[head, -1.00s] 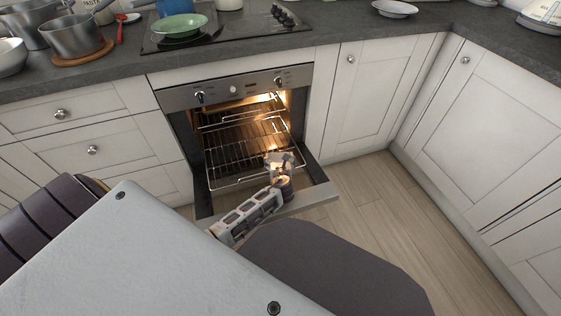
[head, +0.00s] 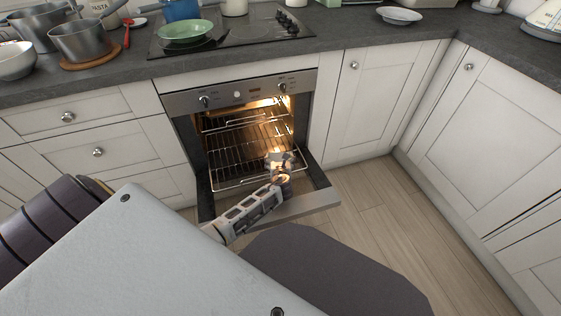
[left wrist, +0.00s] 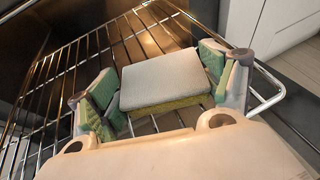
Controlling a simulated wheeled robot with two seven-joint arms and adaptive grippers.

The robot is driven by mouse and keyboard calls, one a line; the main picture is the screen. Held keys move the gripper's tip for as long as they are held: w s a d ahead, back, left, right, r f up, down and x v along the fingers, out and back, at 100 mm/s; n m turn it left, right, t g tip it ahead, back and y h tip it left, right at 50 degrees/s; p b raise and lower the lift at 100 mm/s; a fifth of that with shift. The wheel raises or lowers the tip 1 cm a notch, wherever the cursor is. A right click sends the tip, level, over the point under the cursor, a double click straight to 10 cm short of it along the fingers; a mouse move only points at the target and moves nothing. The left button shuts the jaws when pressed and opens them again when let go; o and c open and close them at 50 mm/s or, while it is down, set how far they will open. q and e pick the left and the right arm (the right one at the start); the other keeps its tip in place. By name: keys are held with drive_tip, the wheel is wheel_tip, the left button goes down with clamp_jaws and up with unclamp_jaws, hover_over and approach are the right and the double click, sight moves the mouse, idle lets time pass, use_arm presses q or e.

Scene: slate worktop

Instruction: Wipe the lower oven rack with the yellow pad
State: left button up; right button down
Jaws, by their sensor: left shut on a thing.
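The oven (head: 235,92) stands open with its door (head: 305,205) folded down, and its racks (head: 238,148) show inside. My left gripper (head: 279,160) is at the front right of the lower rack. In the left wrist view my left gripper (left wrist: 163,95) is shut on the pad (left wrist: 165,80), its green-lined fingers on either side. The pad has a pale grey top and a yellow lower layer. It sits over the wire bars of the rack (left wrist: 60,75); I cannot tell whether it touches them. My right gripper is not in view.
The oven's side walls bound the space around the rack. White cabinets (head: 375,95) stand right of the oven and drawers (head: 95,150) left.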

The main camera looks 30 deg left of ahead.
use_arm(q)
drive_tip(key=shift+w+a, duration=0.75)
drive_tip(key=shift+a, duration=0.05)
drive_tip(key=shift+r, duration=0.1)
drive_tip(key=shift+r+p, duration=3)
drive_tip(key=shift+p, duration=0.75)
drive_tip(key=shift+r+p, duration=1.5)
drive_tip(key=shift+p, duration=0.4)
drive_tip(key=shift+f, duration=0.15)
